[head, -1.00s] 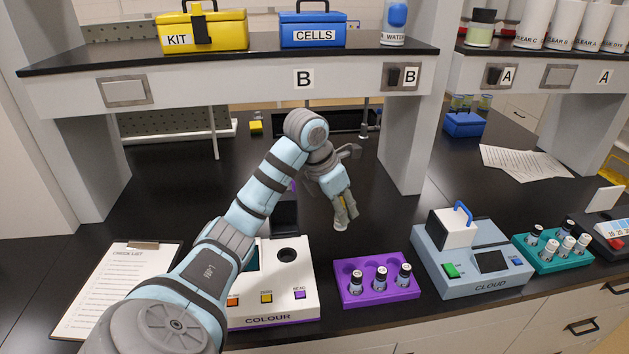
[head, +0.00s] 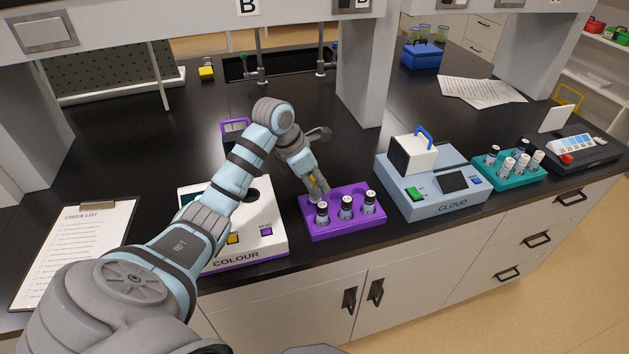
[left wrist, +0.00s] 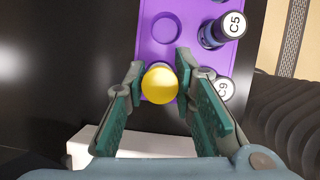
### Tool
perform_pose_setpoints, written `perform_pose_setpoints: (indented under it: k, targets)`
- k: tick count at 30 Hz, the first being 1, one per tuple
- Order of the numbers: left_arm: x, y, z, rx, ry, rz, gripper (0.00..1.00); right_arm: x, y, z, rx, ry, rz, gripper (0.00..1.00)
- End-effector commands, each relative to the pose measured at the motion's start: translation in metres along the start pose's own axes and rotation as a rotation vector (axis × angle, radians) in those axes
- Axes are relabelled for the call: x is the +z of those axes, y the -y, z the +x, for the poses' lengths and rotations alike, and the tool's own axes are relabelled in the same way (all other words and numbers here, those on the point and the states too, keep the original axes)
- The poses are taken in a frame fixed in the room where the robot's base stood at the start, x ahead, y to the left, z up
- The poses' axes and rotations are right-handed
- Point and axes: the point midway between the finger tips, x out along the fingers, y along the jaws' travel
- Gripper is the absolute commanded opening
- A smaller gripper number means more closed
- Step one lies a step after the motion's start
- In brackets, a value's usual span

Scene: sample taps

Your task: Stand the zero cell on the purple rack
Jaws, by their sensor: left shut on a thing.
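The purple rack (head: 345,226) stands on the black bench between the colour and cloud units, with several dark-capped vials in its front row. My left gripper (head: 319,194) is over the rack's back left part. In the left wrist view, my left gripper (left wrist: 160,88) is shut on the yellow-topped zero cell (left wrist: 160,84). The cell is over the rack's end (left wrist: 185,50), beside the C9 vial (left wrist: 224,88). An empty hole (left wrist: 165,27) shows farther along. Whether the cell's base is in a hole or above it, I cannot tell. My right gripper is out of view.
The white colour unit (head: 262,243) is close left of the rack, partly behind my left arm. The cloud unit (head: 440,200) is close on the right, then a teal rack (head: 510,175) with vials. A shelf post (head: 362,75) stands behind. A checklist (head: 75,240) lies left.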

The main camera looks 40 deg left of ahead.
Motion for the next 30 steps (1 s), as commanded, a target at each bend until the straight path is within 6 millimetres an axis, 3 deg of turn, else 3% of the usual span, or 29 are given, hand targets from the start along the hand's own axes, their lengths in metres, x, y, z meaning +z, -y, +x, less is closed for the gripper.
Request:
perform_pose_setpoints:
  k: [30]
  targets:
    - [-0.007,0.001,0.015,0.000,0.000,0.000,0.06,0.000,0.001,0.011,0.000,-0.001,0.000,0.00]
